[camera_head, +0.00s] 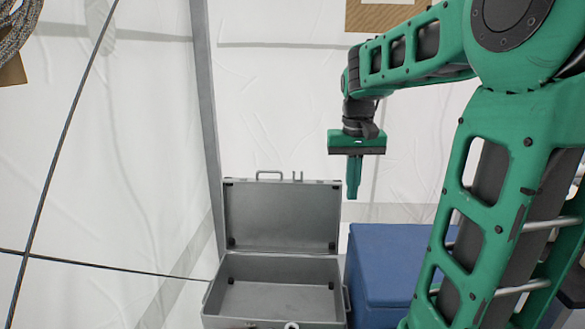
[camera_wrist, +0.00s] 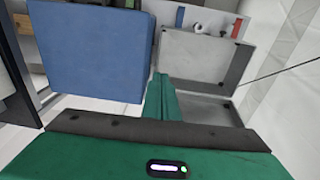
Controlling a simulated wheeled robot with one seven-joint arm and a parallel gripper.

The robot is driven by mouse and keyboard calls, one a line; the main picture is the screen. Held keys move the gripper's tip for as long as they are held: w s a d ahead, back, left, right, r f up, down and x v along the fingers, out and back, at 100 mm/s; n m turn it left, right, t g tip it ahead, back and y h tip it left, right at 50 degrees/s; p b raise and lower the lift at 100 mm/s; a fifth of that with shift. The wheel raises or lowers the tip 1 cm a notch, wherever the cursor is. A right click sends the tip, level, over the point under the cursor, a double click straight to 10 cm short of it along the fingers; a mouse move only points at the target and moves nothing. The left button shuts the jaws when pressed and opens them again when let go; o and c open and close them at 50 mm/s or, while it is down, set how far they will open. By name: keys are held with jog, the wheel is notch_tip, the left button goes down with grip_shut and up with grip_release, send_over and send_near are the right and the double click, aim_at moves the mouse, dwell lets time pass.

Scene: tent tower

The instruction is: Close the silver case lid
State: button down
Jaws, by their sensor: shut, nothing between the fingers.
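The silver case (camera_head: 278,285) stands open in the lower middle of the head view, and its inside looks empty. Its lid (camera_head: 280,215) is raised upright at the back, with a handle on its top edge. My gripper (camera_head: 352,195) is shut and empty, pointing down. In the head view it appears just right of the lid's top right corner, apart from it in the picture. The depth between fingers and lid is hard to tell.
A blue box (camera_head: 385,262) stands right of the case, close beside it; it also shows in the wrist view (camera_wrist: 90,48). White tent fabric (camera_head: 110,150) and a grey pole (camera_head: 207,110) are behind. Dark cords cross at left. The space above the open case is clear.

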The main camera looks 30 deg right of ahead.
jog(key=w+d+r+t, duration=0.1)
jog(key=w+d, duration=0.2)
jog(key=w, duration=1.6)
jog(key=w+d+r, duration=0.1)
jog(key=w+d, duration=0.3)
jog(key=w, duration=1.5)
jog(key=shift+s+a+f, duration=0.3)
jog(key=shift+f, duration=1.35)
jog(key=shift+s+a+f, duration=0.25)
jog(key=shift+a+f, duration=0.05)
jog(key=shift+f, duration=1.35)
jog(key=shift+s+a+f, duration=0.3)
jog(key=shift+f, duration=1.35)
jog(key=shift+a, duration=0.1)
